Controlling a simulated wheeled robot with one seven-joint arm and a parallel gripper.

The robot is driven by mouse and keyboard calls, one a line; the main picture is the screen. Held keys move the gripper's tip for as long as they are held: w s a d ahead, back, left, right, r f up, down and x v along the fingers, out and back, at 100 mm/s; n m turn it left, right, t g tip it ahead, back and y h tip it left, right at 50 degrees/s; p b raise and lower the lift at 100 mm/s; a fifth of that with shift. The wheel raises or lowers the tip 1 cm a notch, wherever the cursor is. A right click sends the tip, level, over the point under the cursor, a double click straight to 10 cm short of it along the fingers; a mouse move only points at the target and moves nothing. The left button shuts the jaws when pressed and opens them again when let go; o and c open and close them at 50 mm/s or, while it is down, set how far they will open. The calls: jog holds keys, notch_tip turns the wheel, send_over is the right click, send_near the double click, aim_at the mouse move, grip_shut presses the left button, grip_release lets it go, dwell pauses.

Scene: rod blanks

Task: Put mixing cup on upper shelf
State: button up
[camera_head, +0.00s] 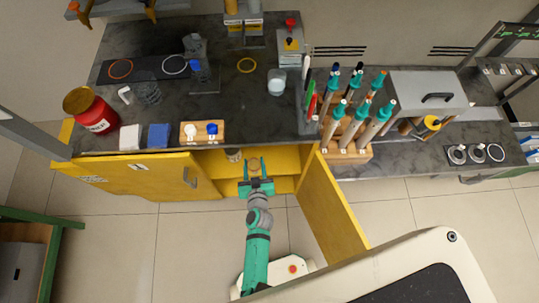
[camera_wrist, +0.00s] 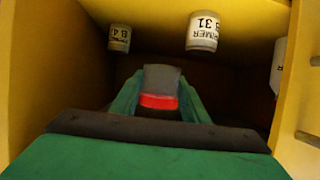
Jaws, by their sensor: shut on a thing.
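My gripper (camera_head: 254,163) reaches into the open yellow cabinet (camera_head: 287,160) under the dark bench top. In the wrist view my gripper (camera_wrist: 158,97) is shut on a small cup, grey with a red band, which I take to be the mixing cup (camera_wrist: 160,80). The cup sits between the two green fingers; its sides are partly hidden by them. In the head view it is too small to make out clearly. The upper shelf cannot be told apart with certainty inside the dark cabinet.
Inside the cabinet the wrist view shows a labelled can (camera_wrist: 203,32), a second can (camera_wrist: 119,38) and a white container (camera_wrist: 277,66) at the right edge. Can labels appear upside down there. An open yellow door (camera_head: 331,208) stands right of my arm; the cabinet's side walls are close.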

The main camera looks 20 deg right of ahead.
jog(key=s+d+f+m+h, duration=0.1)
jog(key=s+d+m+h, duration=0.1)
jog(key=s+d, duration=0.1)
send_over(269, 155)
jog(key=s+a, duration=0.2)
jog(key=s, duration=0.1)
jog(key=shift+g, duration=0.3)
jog(key=f, duration=0.6)
jog(key=shift+w+d+f, duration=0.1)
jog(key=shift+d+f, duration=0.1)
jog(key=shift+d, duration=0.05)
jog(key=shift+f, duration=0.3)
jog(key=shift+w+d+f, duration=0.1)
jog(key=shift+d+f, duration=0.15)
jog(key=shift+f, duration=0.15)
jog(key=shift+w+d+f, duration=0.1)
jog(key=shift+w+f, duration=0.15)
jog(key=shift+w, duration=0.4)
jog(key=shift+w+d+f+h, duration=0.15)
jog(key=shift+w+d+f, duration=0.05)
jog(key=shift+f, duration=0.2)
jog(key=shift+w+d+f+h, duration=0.15)
jog(key=shift+f, duration=0.2)
jog(key=shift+w+f, duration=0.2)
jog(key=shift+w, duration=0.25)
jog(key=shift+s+d+f, duration=0.1)
jog(key=shift+d+f, duration=0.05)
jog(key=shift+f, duration=0.65)
jog(key=shift+a+f, duration=0.2)
jog(key=shift+f, duration=0.6)
